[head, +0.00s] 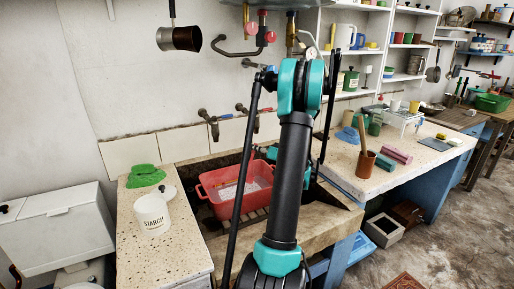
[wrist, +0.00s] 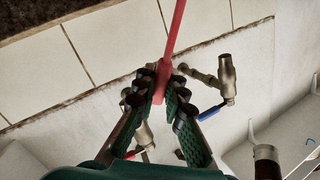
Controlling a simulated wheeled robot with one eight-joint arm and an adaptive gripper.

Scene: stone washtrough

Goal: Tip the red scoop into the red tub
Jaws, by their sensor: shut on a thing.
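The red tub (head: 207,191) sits in the stone trough, partly hidden by my arm in the head view. My gripper (wrist: 160,84) is shut on the red scoop (wrist: 174,35). Only a thin red handle shows in the wrist view, running up from between the fingertips out of the top edge; the scoop's bowl and any load are out of sight. In the head view my arm hides most of the gripper and I cannot make out the scoop. The tub is not recognisable in the wrist view.
Brass taps (head: 209,119) stick out from the wall above the trough. A white starch pot (head: 152,216) and a green cloth (head: 145,176) are on the left counter. A brown pot with a wooden handle (head: 365,165) and coloured blocks stand on the right counter.

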